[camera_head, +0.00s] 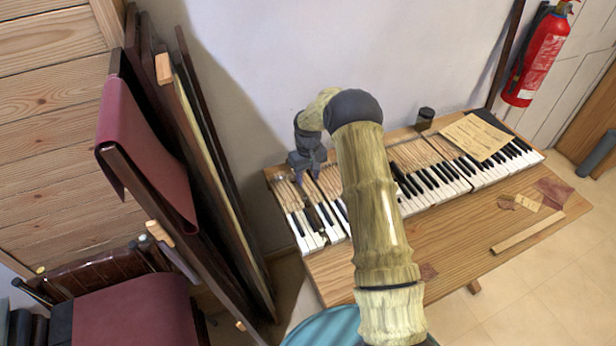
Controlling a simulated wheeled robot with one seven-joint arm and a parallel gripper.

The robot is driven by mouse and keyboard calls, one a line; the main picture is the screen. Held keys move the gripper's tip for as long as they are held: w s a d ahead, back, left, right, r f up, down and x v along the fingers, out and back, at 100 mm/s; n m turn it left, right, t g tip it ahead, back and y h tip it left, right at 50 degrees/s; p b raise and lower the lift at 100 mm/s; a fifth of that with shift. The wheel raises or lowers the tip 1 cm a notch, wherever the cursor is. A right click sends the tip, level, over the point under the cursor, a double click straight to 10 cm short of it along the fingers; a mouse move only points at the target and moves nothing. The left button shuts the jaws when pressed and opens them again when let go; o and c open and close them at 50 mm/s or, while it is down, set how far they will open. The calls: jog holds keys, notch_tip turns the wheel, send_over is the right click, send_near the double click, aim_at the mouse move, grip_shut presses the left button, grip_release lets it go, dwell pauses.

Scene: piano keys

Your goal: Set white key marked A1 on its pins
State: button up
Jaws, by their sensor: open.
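The piano keyboard (292,222) lies along the back of the wooden table, its left end nearest my arm's end. My gripper (308,182) is over the left part of the keyboard, above the rear wooden ends of the keys. It points down and is open. I see nothing held between the fingers, though it is small here. A dark gap or dark keys (319,219) show among the white keys just in front of the gripper. No key marking is readable, so I cannot tell which white key is A1. My arm hides the keyboard's middle, and the pins are too small to make out.
A paper sheet (476,137) lies on the keyboard's right part, with a dark jar (425,118) behind it. A wooden strip (527,232) and red-brown scraps (555,191) lie on the table's right front. Tall dark panels (200,150) lean on the left. A fire extinguisher (538,55) hangs at upper right.

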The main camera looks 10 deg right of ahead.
jog(key=shift+r+p, duration=0.5)
jog(key=shift+r, duration=0.65)
jog(key=s+r+m+t, duration=0.1)
jog(key=s+r, duration=1.2)
jog(key=s+r+m+t, duration=0.1)
jog(key=s+r, duration=0.1)
jog(key=s, duration=0.7)
jog(key=s+r+m, duration=0.1)
jog(key=s+r, duration=0.2)
jog(key=s, duration=0.6)
jog(key=shift+r+t, duration=0.15)
jog(key=shift+t, duration=0.25)
jog(key=shift+s, duration=0.1)
